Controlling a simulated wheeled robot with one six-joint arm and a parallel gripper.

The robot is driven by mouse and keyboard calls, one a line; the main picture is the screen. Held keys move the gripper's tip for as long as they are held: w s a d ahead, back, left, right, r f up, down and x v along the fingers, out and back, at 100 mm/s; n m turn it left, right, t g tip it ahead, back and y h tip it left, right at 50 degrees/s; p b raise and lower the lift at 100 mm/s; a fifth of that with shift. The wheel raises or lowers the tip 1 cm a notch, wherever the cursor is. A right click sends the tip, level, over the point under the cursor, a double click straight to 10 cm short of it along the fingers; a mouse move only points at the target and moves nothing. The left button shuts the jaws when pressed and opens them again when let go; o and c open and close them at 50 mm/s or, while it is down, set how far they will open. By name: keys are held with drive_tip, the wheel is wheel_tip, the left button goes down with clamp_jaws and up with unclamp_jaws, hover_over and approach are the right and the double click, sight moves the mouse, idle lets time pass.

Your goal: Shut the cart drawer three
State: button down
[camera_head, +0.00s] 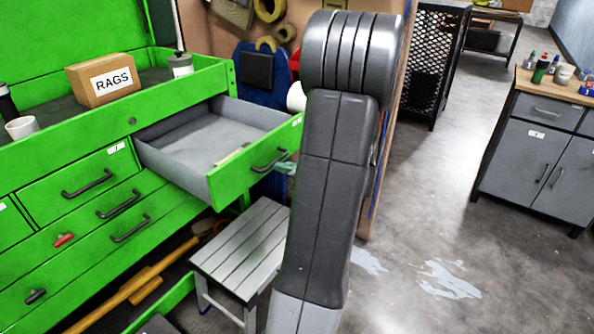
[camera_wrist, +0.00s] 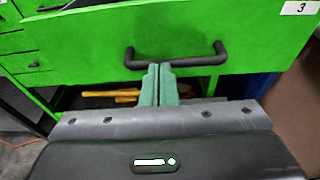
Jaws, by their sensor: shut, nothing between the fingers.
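The green cart drawer three (camera_head: 215,150) is pulled out at the upper right of the green cart (camera_head: 60,150), its grey inside showing, with a small light item near its front. In the wrist view its green front (camera_wrist: 240,35) fills the top, with a "3" label at the right corner. Its dark bar handle (camera_wrist: 200,60) runs across the middle. My gripper (camera_wrist: 159,70) is shut and empty, its two greenish fingers together and pointing at the handle's middle. The fingertips overlap the bar in the picture; I cannot tell if they touch.
A grey slatted step stool (camera_head: 243,245) stands below the open drawer. A rags box (camera_head: 103,80) and a white mug (camera_head: 21,127) stand on the cart top. Another green drawer edge (camera_head: 165,303) juts out low down. Open floor (camera_head: 430,230) lies to the right, before a grey cabinet (camera_head: 540,150).

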drive_tip(key=shift+w+a+f, duration=0.1)
drive_tip(key=shift+w+a, duration=0.1)
drive_tip(key=shift+a, duration=0.1)
drive_tip(key=p, duration=0.2)
hover_over(202, 148)
drive_tip(key=shift+w+a, duration=0.1)
drive_tip(key=shift+a, duration=0.05)
drive_tip(key=shift+w+a+r, duration=0.1)
drive_tip(key=shift+r, duration=0.1)
drive_tip(key=shift+r, duration=0.15)
idle(0.4)
drive_tip(key=shift+d, duration=0.25)
drive_tip(key=v, duration=1.4)
drive_tip(key=shift+a+f, duration=0.1)
drive_tip(key=shift+f, duration=0.25)
